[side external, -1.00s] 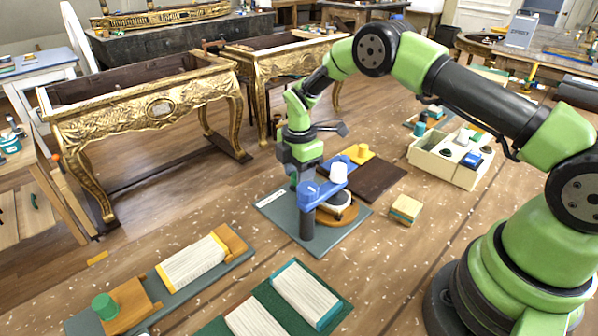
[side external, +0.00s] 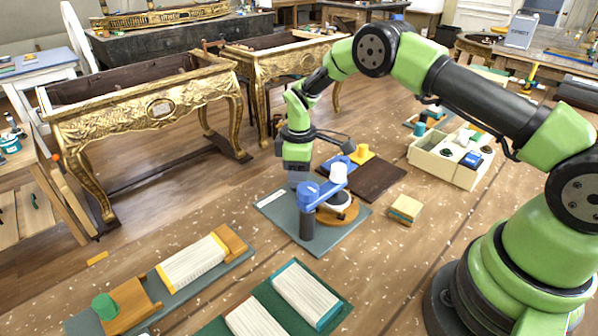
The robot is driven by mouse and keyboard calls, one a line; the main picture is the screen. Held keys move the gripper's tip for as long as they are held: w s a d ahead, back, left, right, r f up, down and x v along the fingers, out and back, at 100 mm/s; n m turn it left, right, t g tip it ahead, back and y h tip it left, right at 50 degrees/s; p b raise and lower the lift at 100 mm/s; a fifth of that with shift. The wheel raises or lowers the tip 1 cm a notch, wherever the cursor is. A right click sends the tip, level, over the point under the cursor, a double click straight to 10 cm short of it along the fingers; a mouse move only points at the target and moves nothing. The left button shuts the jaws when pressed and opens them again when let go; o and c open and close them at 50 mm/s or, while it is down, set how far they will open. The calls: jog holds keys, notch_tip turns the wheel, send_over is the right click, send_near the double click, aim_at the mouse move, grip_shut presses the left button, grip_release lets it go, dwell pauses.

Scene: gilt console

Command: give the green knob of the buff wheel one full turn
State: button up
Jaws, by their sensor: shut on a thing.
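The buff wheel (side external: 349,213), an orange-brown disc with a pale and dark centre, sits on a grey base plate (side external: 340,244). A blue arm (side external: 326,187) on a dark post reaches over it, with a white cylinder (side external: 338,173) on top. My gripper (side external: 299,184) points down at the left of the wheel, behind the blue arm and its blue cap.
A dark brown board (side external: 378,180) with a yellow block (side external: 361,154) lies behind the wheel. A small wooden block (side external: 404,209) and a cream tray (side external: 440,166) are to the right. Brush-like blocks and another green knob (side external: 104,306) are in front. Gilt consoles stand behind left.

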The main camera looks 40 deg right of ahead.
jog(key=shift+m, duration=1.3)
jog(key=o, duration=0.9)
jog(key=shift+o, duration=0.2)
notch_tip(320, 180, up, 10)
